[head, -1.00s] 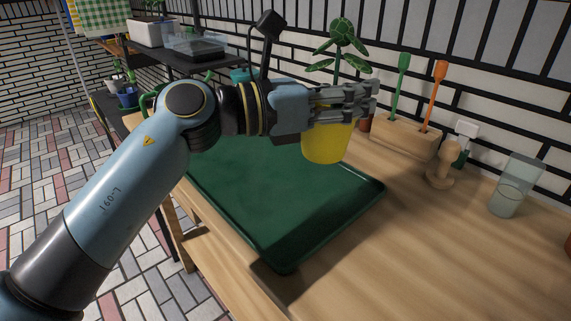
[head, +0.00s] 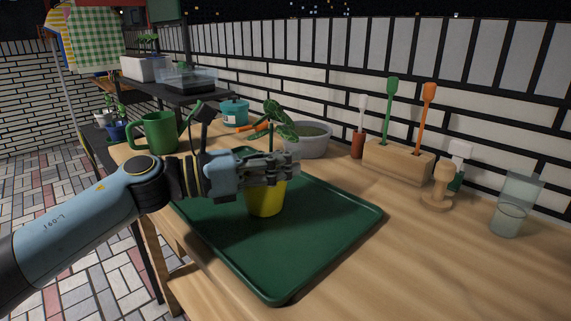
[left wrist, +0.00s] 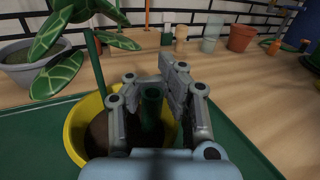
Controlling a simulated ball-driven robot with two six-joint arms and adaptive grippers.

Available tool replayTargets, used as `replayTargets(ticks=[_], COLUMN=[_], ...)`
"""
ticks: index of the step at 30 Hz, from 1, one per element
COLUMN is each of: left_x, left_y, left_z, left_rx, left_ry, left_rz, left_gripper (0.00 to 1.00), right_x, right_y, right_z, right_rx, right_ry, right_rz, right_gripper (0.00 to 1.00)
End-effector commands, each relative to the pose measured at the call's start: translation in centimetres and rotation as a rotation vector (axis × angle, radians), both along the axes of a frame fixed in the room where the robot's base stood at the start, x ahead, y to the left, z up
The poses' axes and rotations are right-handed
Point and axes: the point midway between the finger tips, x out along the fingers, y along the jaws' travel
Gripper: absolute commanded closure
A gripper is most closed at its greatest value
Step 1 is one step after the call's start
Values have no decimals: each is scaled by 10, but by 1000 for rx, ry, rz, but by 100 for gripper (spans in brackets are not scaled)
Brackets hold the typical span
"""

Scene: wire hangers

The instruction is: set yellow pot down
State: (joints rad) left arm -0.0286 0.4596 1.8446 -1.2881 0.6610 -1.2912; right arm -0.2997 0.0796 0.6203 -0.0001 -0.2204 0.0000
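The yellow pot (head: 266,199) is upright low over the dark green tray (head: 300,250), toward its back; I cannot tell whether its base touches. A leafy plant (head: 280,122) rises from it. My left gripper (head: 290,170) is at the pot's top, covering its rim. In the left wrist view (left wrist: 150,85) its fingers close on a thick green upright piece (left wrist: 151,110) within the pot (left wrist: 78,128), above dark soil. The contact is partly hidden by the fingers. My right gripper is not in view.
Behind the tray stand a grey bowl (head: 308,146), a wooden holder (head: 397,160) with tools, a wooden stamp (head: 438,190) and a glass (head: 511,212). A green watering can (head: 160,132) is at the left. The wooden table front right is clear.

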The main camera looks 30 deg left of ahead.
Motion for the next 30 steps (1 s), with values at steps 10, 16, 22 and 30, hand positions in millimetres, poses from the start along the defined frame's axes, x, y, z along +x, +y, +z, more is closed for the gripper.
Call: replayTargets(ticks=[10,16,22,30], left_x=[0,0,0,-15], left_y=[0,0,0,14], left_z=[-2,-2,-2,-3], left_rx=[0,0,0,6], left_ry=[0,0,0,4], left_rz=[0,0,0,-2], left_gripper=[90,66,66,66], right_x=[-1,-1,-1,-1], right_y=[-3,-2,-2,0], right_z=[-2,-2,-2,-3], right_rx=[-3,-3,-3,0], right_ry=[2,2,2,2], right_rz=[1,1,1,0], right_gripper=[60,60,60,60])
